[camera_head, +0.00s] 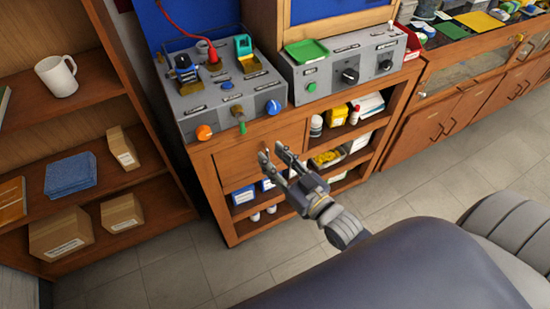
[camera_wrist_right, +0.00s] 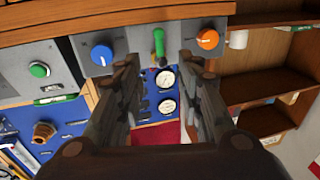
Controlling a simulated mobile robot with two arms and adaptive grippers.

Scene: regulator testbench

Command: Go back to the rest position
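My right gripper (camera_head: 272,150) is in front of the wooden cabinet, below the front edge of the left grey test unit (camera_head: 215,122). Its two fingers are apart with nothing between them. In the right wrist view, the open fingers (camera_wrist_right: 160,68) stand on either side of the green lever (camera_wrist_right: 159,44) in the picture; they look apart from it. The unit's front also has an orange knob (camera_head: 204,132) and a blue knob (camera_head: 273,107). My left gripper does not show in either view.
A second grey unit (camera_head: 345,70) with a green tray stands to the right. The wooden cabinet (camera_head: 228,160) has shelves with bottles and boxes. A bookshelf (camera_head: 150,175) with a mug (camera_head: 57,76) and cartons is at left. Tiled floor (camera_head: 170,272) lies clear in front.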

